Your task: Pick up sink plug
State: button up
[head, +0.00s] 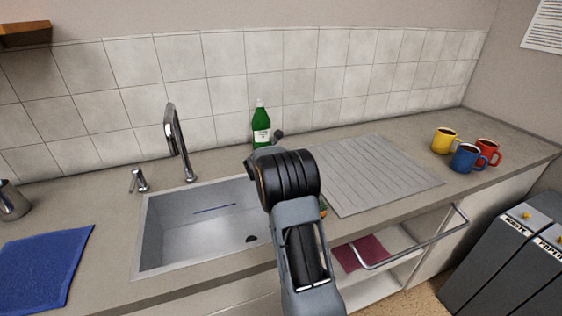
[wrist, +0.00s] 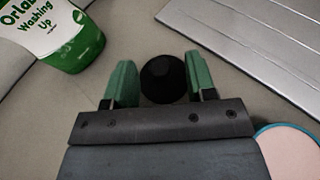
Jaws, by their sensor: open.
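The sink plug, a round black piece (wrist: 163,79), is on the grey-beige counter in the wrist view, between the two green fingers of my gripper (wrist: 161,68). The fingers are apart, one on each side of it, with a narrow gap at the left. Whether the right finger touches it I cannot tell. In the head view my arm hides the plug and most of my gripper, behind the sink near the green bottle (head: 261,128).
The washing-up bottle (wrist: 75,45) stands close at upper left in the wrist view. A ribbed drainer (head: 375,172) lies right of my arm, the sink (head: 190,235) left. The tap (head: 177,140), mugs (head: 467,157) and blue cloth (head: 45,268) are farther off. A pink, teal-rimmed round thing (wrist: 288,155) is nearby.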

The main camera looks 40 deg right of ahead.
jog(key=shift+c, duration=0.4)
grip_shut()
